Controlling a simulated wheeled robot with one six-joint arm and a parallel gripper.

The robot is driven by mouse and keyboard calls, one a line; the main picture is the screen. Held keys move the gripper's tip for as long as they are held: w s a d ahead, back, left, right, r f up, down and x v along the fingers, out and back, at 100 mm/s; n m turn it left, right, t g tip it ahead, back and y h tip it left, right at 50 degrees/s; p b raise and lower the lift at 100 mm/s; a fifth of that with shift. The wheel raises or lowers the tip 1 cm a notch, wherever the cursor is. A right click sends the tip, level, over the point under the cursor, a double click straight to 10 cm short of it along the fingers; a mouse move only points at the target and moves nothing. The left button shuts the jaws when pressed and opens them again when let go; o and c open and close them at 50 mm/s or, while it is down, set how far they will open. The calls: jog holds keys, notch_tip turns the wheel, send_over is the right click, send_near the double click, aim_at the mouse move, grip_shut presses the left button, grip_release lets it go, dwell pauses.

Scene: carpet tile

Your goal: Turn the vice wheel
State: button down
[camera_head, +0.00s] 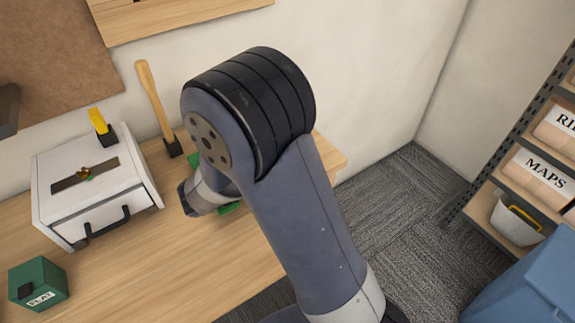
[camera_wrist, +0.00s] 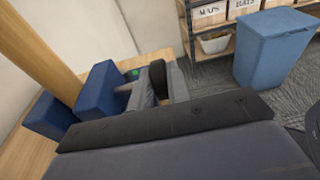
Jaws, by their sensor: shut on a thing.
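In the wrist view, two dark blue blocks (camera_wrist: 97,88), apparently the vice jaws, stand on the wooden bench at the left. Right of them, a dark rounded piece (camera_wrist: 157,74), apparently the vice wheel's rim, sits between the grey fingers of my gripper (camera_wrist: 160,88). The gripper is shut on it. Most of the wheel is hidden by the fingers and the dark bar in front. In the head view my arm covers the wheel and fingertips; only green patches (camera_head: 230,208) show beside my wrist.
A wooden-handled tool (camera_head: 153,100) stands upright close by. The white box (camera_head: 92,197) with a black handle and the green cube (camera_head: 38,284) are on the bench (camera_head: 165,270) at the left. Shelves (camera_head: 520,160) and a blue bin (camera_head: 530,280) stand at the right.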

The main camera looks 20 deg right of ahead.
dwell(0.3)
jog(key=c, duration=1.4)
grip_release()
jog(key=shift+o, duration=0.2)
notch_tip(320, 180, up, 10)
jog(key=shift+p, duration=0.7)
